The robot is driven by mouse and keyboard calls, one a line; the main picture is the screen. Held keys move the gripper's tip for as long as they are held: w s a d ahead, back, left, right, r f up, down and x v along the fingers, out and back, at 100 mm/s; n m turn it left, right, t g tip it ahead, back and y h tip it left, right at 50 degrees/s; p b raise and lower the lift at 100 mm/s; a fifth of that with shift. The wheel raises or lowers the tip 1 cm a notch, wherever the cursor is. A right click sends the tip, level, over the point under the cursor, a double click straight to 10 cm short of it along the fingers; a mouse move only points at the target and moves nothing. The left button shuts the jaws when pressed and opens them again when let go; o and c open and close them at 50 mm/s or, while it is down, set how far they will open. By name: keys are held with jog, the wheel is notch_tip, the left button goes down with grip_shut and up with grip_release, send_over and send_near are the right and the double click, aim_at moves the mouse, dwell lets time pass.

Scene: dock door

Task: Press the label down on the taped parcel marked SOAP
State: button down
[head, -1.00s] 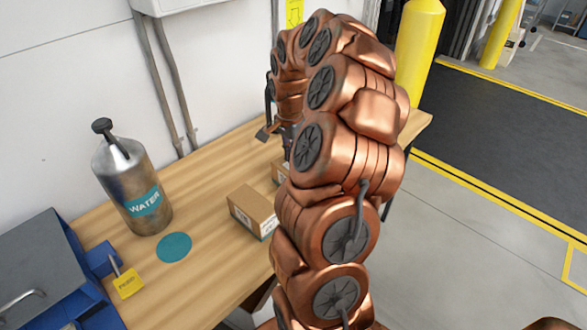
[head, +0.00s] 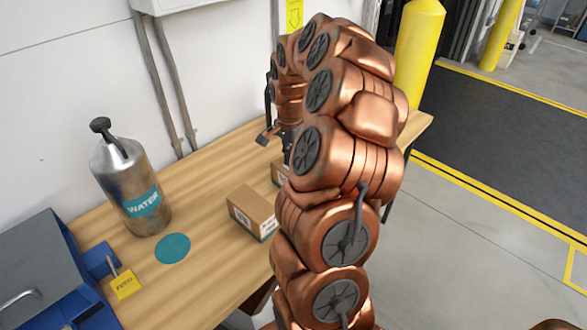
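Two cardboard parcels are on the wooden bench. The nearer parcel (head: 254,209) shows a pale label on its side; its print is too small to read. The other parcel (head: 279,173) is mostly hidden behind my copper arm. I cannot tell which one is marked SOAP, and I see no loose label edge. My gripper (head: 270,137) hangs beyond the parcels, above the bench, partly hidden by my arm. One dark finger shows at its left; I cannot tell whether it is open or shut.
A metal WATER bottle (head: 132,190) stands on the bench (head: 205,205) at left, beside a teal disc (head: 173,248). A blue box (head: 45,275) and a yellow tag (head: 125,285) are at front left. Yellow posts (head: 416,50) stand behind right.

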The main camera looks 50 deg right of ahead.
jog(key=shift+r, duration=0.1)
dwell(0.3)
jog(key=shift+r+p, duration=0.3)
jog(key=shift+r, duration=3.05)
